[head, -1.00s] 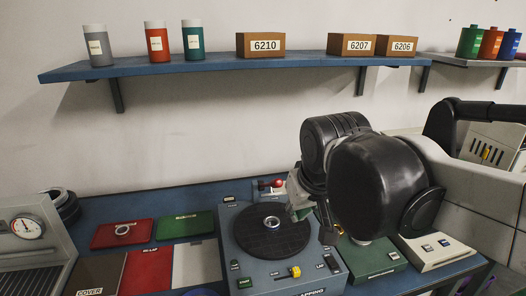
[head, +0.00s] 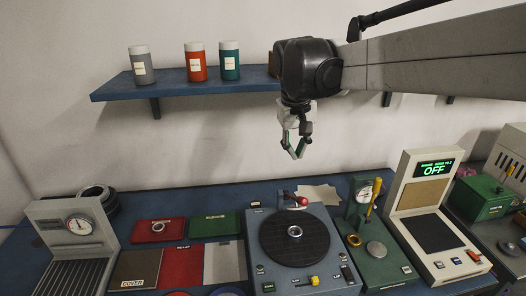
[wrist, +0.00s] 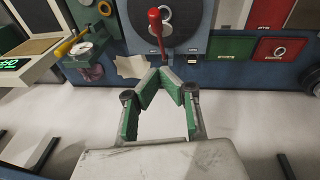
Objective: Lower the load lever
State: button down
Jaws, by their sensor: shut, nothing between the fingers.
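A lever with a red knob (head: 303,201) stands at the back edge of the grey lapping machine (head: 262,275), behind its dark round plate (head: 310,240). The red lever (wrist: 155,18) also shows in the wrist view, just beyond my fingertips. A second lever, with a yellow handle (head: 371,197), stands tilted on the green gauge unit (head: 385,275); it is at the upper left in the wrist view (wrist: 63,49). I cannot tell which is the load lever. My gripper (head: 298,156) hangs above and behind the machine, shut and empty. It touches neither lever; its fingertips (wrist: 161,75) meet.
A blue shelf (head: 175,86) with several canisters is on the wall behind my arm. A display unit reading OFF (head: 432,170) stands right of the gauge unit. Red (head: 157,237) and green (head: 215,225) trays lie left of the machine. The air around my gripper is free.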

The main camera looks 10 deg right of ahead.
send_over(299, 197)
jog(key=w, duration=0.2)
notch_tip(299, 197, down, 9)
jog(key=shift+s+a+f+p, duration=0.1)
jog(key=shift+s+f+p, duration=0.4)
jog(key=shift+s+f, duration=0.5)
jog(key=shift+f, duration=0.4)
jog(key=shift+s, duration=0.15)
